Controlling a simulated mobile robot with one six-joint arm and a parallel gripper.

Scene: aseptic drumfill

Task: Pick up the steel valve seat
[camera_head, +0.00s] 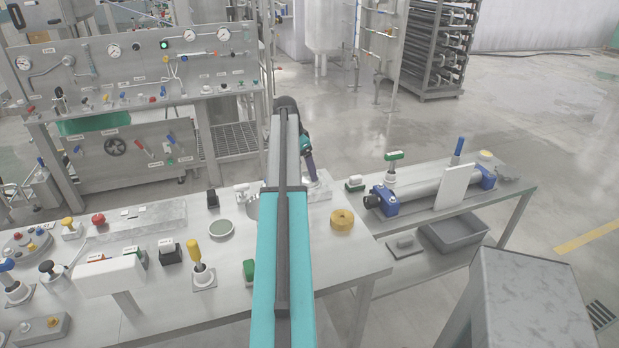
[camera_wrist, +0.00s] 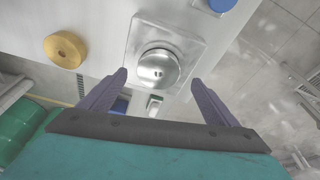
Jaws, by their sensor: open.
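A round, shiny steel piece (camera_wrist: 158,68), which looks like the steel valve seat, sits on a square metal plate (camera_wrist: 190,48) in the wrist view. Its top has two small pale marks. My gripper (camera_wrist: 159,78) is open and empty, with one purple finger on each side of the steel piece in the picture. I cannot tell how far the fingertips are above it. In the head view, my gripper (camera_head: 309,168) shows partly behind my arm, over the plate (camera_head: 322,188) near the bench's back edge. The steel piece cannot be made out there.
A round blue thing (camera_wrist: 221,4) is near the plate. Several valves and knobs crowd the bench's left. A second table (camera_head: 450,215) stands at right.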

